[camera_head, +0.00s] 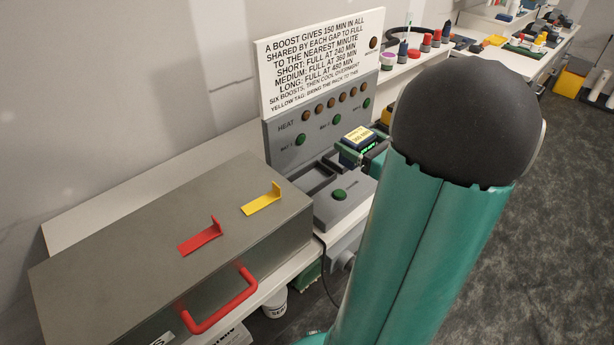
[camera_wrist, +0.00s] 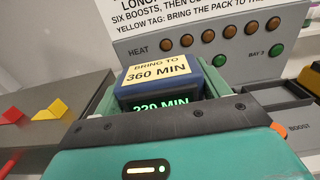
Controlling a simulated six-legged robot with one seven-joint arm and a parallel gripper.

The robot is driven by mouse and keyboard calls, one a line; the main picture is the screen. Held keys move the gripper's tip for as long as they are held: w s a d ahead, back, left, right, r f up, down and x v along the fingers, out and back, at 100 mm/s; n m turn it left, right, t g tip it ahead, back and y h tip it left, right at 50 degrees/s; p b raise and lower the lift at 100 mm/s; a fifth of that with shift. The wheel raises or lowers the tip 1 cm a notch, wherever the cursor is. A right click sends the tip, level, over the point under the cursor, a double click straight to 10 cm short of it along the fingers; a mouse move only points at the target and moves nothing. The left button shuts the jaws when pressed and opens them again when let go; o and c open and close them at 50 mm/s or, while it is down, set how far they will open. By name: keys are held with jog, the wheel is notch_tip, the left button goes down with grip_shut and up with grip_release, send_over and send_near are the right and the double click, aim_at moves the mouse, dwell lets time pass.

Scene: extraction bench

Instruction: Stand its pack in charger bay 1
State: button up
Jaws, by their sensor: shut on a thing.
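My gripper (camera_head: 366,154) is shut on a dark blue pack (camera_head: 352,150) with a yellow label. In the wrist view the pack (camera_wrist: 160,72) sits between the two green fingers (camera_wrist: 160,88); its label reads "BRING TO 360 MIN" and a green display below seems to read "220 MIN". The grey charger (camera_head: 284,128) has bays in a row, each with a green button on the back panel. Bay 1 (camera_head: 312,180), at the left end, looks like an empty dark recess. The pack is held above the charger, to the right of bay 1. The wrist view hides bay 1.
A large grey case (camera_head: 120,245) with a red handle (camera_head: 218,305) and red and yellow tabs stands left of the charger. A white sign (camera_head: 320,58) rises behind it. A green boost button (camera_head: 339,195) is at the front. Bottles and tools crowd the bench farther right.

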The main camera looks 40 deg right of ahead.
jog(key=w+a+f, duration=0.1)
jog(key=w+f, duration=0.2)
jog(key=w+a+f, duration=0.2)
jog(key=w+f, duration=0.1)
jog(key=w, duration=0.1)
jog(key=w+a+f, duration=0.1)
jog(key=w+f, duration=0.2)
jog(key=w, duration=0.1)
jog(key=shift+w+a+f, duration=0.15)
jog(key=shift+f, duration=1.6)
jog(key=shift+w+f, duration=0.1)
jog(key=shift+f, duration=0.05)
jog(key=o, duration=1.4)
